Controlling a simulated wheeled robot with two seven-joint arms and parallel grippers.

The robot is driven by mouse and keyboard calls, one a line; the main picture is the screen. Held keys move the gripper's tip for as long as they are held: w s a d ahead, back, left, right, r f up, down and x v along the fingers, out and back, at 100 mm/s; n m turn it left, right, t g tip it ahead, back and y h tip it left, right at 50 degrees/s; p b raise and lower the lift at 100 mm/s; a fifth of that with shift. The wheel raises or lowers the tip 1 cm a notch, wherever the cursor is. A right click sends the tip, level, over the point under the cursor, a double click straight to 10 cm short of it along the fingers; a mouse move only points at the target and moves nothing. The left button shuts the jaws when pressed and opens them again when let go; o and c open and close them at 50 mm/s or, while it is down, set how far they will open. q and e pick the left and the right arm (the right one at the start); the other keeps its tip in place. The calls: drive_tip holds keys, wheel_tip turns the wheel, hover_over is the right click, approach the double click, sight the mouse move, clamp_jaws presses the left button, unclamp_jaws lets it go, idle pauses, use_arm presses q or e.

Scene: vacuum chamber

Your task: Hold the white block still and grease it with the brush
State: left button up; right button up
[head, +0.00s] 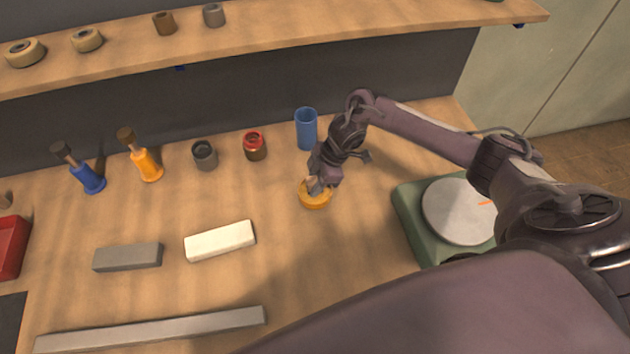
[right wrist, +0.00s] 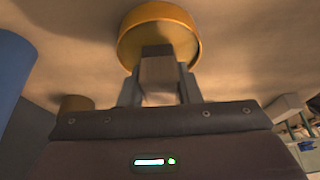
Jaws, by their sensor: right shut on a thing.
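The white block (head: 220,241) lies flat on the wooden table, left of my right gripper, with nothing touching it. My right gripper (head: 318,186) points down at a round orange piece (head: 316,201) on the table. In the right wrist view the fingers (right wrist: 158,90) are shut on a small brownish-grey piece (right wrist: 157,69) in front of the orange piece (right wrist: 158,22). I cannot tell whether these two are joined. An upright blue piece (head: 87,180) and an orange one (head: 147,167) with dark tops stand at the left; I cannot tell whether either is the brush. My left gripper is not in view.
A grey block (head: 128,257) and a long grey bar (head: 150,331) lie near the white block. A blue cup (head: 306,130), a red-topped jar (head: 254,146) and a grey cup (head: 204,155) stand behind. A green device with a round plate (head: 457,212) is at right. A shelf (head: 260,36) runs above.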

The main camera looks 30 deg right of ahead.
sight(308, 181)
drive_tip(key=shift+f+b, duration=0.4)
drive_tip(key=shift+f, duration=0.1)
idle(0.9)
idle(0.9)
wheel_tip(308, 181, up, 7)
drive_tip(key=p, duration=0.7)
idle(0.5)
idle(0.3)
